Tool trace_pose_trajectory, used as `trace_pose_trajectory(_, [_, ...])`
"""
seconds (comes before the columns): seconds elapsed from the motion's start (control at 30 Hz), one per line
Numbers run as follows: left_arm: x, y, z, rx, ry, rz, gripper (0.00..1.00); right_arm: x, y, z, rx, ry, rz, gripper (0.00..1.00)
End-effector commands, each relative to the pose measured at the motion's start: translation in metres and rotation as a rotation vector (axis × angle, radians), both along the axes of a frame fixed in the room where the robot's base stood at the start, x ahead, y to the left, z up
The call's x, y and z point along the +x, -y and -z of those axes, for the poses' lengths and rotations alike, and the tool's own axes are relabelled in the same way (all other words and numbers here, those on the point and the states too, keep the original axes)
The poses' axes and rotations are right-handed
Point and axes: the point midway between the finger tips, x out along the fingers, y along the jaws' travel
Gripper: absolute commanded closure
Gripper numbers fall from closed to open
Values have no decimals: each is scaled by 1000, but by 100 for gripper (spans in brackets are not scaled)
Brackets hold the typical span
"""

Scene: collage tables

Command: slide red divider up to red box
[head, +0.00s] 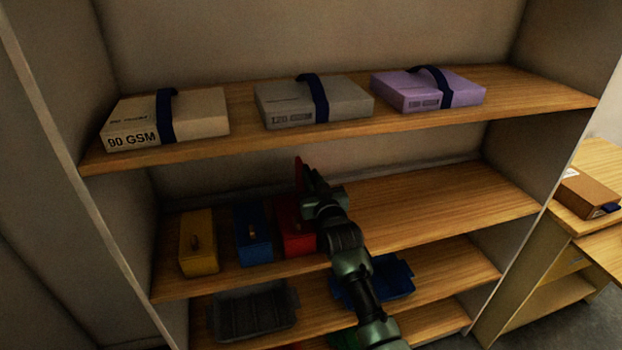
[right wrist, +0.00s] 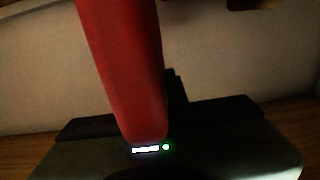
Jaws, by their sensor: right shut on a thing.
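The red divider (head: 298,172) stands upright on the middle shelf, its top edge showing just left of my right gripper. My right gripper (head: 308,180) is shut on the divider, and the gripper and arm hide its lower part. In the right wrist view the divider (right wrist: 122,65) fills the upper left, close in front of the gripper body. The red box (head: 292,232) sits on the same shelf, to the left of my right forearm and partly covered by it. Whether divider and box touch is hidden. My left gripper is not in view.
A blue box (head: 253,240) and a yellow box (head: 197,245) stand left of the red box. Strapped paper packs lie on the shelf above. A grey tray (head: 250,312) and a blue tray (head: 395,275) are below. The middle shelf is clear to the right.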

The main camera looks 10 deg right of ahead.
Motion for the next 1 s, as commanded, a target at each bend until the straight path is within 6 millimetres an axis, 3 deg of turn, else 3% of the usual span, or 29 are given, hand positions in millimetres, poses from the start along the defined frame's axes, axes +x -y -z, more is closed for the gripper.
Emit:
trace_pose_trajectory(0.03, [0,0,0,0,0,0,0,0,1,1,-1,-1,1,100])
trace_pose_trajectory(0.07, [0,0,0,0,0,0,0,0,1,1,-1,-1,1,77])
trace_pose_trajectory(0.1, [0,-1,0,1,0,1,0,0,1,1,0,-1,1,66])
trace_pose_trajectory(0.13, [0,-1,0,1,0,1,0,0,1,1,0,-1,1,64])
trace_pose_trajectory(0.53, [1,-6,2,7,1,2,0,-7,1,2,0,0,1,64])
trace_pose_trajectory(1.0, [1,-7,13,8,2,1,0,-72,3,2,0,-1,1,64])
